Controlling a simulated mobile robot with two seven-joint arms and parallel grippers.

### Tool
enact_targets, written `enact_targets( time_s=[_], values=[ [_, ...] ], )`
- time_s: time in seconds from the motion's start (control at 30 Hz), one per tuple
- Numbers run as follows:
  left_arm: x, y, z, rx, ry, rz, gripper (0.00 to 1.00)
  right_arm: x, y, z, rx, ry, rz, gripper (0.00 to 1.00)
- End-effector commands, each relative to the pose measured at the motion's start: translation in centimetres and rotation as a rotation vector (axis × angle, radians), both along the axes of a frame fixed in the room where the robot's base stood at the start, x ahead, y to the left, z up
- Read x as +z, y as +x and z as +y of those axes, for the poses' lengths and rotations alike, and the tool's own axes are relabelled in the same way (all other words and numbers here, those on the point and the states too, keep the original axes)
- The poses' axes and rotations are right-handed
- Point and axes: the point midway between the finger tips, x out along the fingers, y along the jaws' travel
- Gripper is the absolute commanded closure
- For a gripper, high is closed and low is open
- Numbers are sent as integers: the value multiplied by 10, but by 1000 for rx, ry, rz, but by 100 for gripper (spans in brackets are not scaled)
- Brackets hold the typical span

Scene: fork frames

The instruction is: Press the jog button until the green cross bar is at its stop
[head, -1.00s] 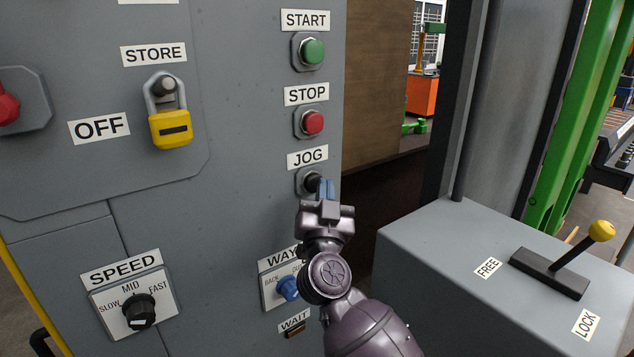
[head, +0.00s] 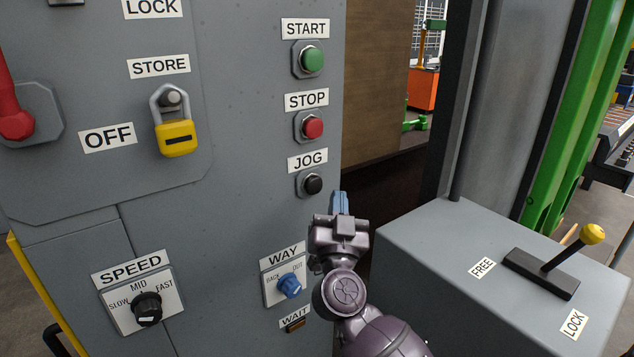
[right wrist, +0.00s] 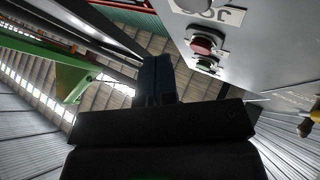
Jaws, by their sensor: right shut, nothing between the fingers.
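The black jog button (head: 313,184) sits under the JOG label on the grey panel, and its face shows clear. My right gripper (head: 339,202) is shut and empty. Its blue fingertips are just right of and below the button, apart from it. In the right wrist view the shut fingers (right wrist: 155,80) point up past the panel. A green beam (right wrist: 72,75) shows at the left there; I cannot tell if it is the cross bar or where its stop is. My left gripper is not in view.
Green START (head: 312,60) and red STOP (head: 312,127) buttons are above. The blue WAY knob (head: 289,286), dark WAIT lamp (head: 295,324) and SPEED knob (head: 147,309) are below. A yellow padlock (head: 176,138) hangs left. A grey box (head: 440,250) with a yellow-knobbed lever (head: 560,250) stands right.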

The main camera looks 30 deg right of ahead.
Motion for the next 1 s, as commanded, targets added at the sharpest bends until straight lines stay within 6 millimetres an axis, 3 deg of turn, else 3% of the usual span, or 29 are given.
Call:
enact_targets(
  time_s=[0.27,0.83,1.0],
  values=[
    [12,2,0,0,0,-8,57,1,-16,-1,1,0,0,100],
    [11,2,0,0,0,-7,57,0,-17,-1,6,8,-5,100],
    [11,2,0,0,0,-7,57,3,-14,6,108,78,-72,100]
  ],
)
